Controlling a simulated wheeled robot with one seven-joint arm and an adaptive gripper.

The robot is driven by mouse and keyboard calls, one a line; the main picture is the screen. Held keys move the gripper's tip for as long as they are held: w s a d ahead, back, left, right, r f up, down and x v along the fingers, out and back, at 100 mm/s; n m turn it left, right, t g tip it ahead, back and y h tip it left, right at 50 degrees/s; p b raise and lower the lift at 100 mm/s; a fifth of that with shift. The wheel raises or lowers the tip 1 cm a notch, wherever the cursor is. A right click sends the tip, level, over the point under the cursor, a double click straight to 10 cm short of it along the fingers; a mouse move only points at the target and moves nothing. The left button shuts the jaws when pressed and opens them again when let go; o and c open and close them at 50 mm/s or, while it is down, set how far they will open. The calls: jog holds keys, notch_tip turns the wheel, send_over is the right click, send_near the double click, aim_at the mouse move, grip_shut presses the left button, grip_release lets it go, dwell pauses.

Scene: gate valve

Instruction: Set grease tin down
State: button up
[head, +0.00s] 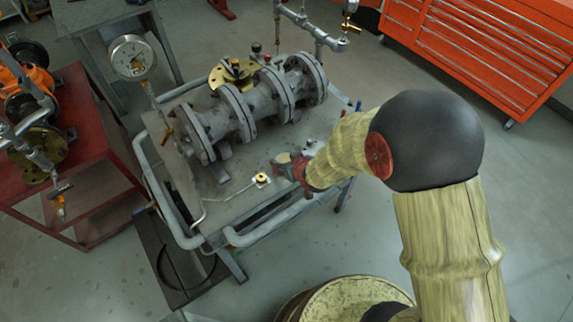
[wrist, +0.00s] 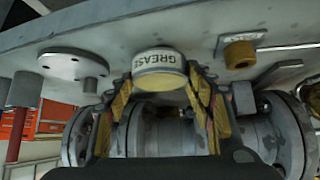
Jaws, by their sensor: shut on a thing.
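The grease tin (wrist: 160,62) is a short pale tin with a GREASE label. In the wrist view it sits between the fingertips of my gripper (wrist: 162,84), which is shut on it. In the head view my gripper (head: 297,165) is low over the front right part of the grey bench (head: 220,197), in front of the valve assembly. The tin (head: 284,157) shows there as a small pale patch, partly hidden by the fingers. I cannot tell whether its base touches the bench top.
The flanged grey valve body (head: 238,112) fills the back of the bench. A brass fitting (head: 261,178) lies left of my gripper, near a thin rod (head: 239,190). A pressure gauge (head: 132,57) stands at the back left. A tubular rail (head: 285,232) edges the front.

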jog(key=shift+f, duration=0.4)
jog(key=shift+f, duration=0.15)
jog(key=o, duration=1.3)
